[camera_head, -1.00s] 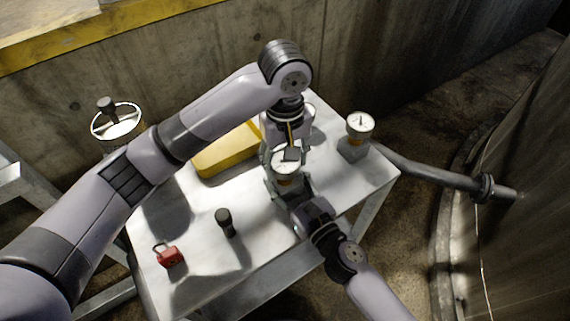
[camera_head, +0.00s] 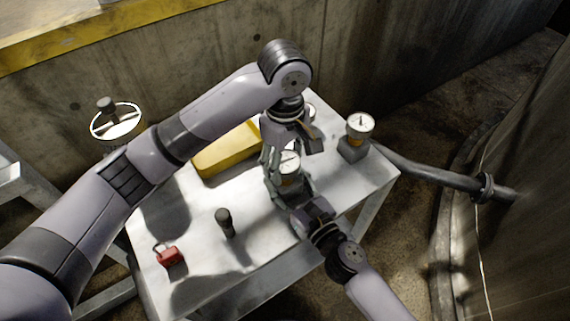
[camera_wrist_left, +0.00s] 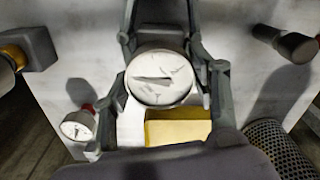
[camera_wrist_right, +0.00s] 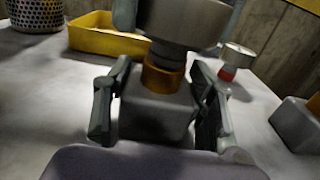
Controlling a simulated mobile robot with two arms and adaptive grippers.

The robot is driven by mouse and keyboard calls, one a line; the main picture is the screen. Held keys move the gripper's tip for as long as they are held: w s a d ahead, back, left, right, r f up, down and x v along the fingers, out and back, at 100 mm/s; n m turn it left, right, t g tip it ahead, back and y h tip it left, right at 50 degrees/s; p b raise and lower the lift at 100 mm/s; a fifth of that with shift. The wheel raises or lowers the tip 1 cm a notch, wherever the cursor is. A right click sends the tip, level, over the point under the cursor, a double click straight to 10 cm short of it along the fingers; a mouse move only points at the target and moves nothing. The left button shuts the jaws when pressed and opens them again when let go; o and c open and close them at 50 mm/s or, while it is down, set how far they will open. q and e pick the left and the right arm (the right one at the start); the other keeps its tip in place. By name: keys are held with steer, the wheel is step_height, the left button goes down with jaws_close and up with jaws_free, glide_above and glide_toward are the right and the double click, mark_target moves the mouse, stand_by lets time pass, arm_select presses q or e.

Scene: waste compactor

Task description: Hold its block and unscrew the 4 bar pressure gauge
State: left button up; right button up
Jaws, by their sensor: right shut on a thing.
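A round white-faced gauge (camera_head: 290,162) sits upright on a grey block (camera_wrist_right: 157,112) by a brass fitting (camera_wrist_right: 163,76). Its dial also shows in the left wrist view (camera_wrist_left: 160,78); the numbers are too small to read. My right gripper (camera_head: 283,196) is shut on the block, a finger on each side, low over the table. My left gripper (camera_wrist_left: 165,100) is above, its fingers on either side of the gauge head with small gaps; it looks open. A second gauge (camera_head: 360,124) stands on its own block (camera_head: 352,149) at the right.
A third gauge with a red neck (camera_wrist_right: 237,57) stands behind. A yellow tray (camera_head: 213,163), a perforated basket (camera_wrist_right: 36,14), a black knobbed part (camera_head: 225,221) and a red padlock (camera_head: 168,256) are on the table (camera_head: 200,282). The front of the table is mostly clear.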

arm_select(q)
steer(key=o, duration=0.5)
steer(key=shift+c, duration=0.4)
steer(key=m, duration=0.4)
steer(key=shift+m, duration=0.4)
steer(key=m, duration=1.6)
steer(key=shift+c, duration=0.5)
